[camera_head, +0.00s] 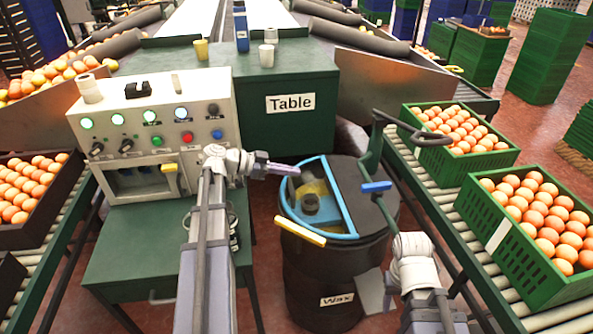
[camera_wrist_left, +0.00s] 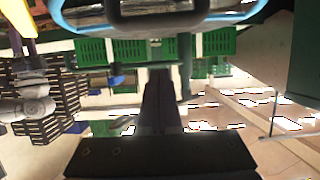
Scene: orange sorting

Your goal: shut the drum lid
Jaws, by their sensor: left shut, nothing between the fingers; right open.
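The black drum (camera_head: 318,275) labelled "Wax" stands right of centre in the head view. Its top has a black half on the right and a blue-rimmed half (camera_head: 350,222) on the left, with yellow and dark shapes inside the rim. A pale yellow bar (camera_head: 300,231) sticks out at the front left. My left gripper (camera_head: 292,169) is shut and empty at the rim's far left edge; I cannot tell if it touches. It shows dark in the left wrist view (camera_wrist_left: 160,90), below a blue-rimmed part (camera_wrist_left: 245,18). My right gripper (camera_head: 370,290) is open beside the drum's right front, partly unclear.
A control panel (camera_head: 155,125) sits on the left, and a green table block (camera_head: 285,125) behind. Green crates of oranges (camera_head: 520,245) stand on the right conveyor, close to my right arm.

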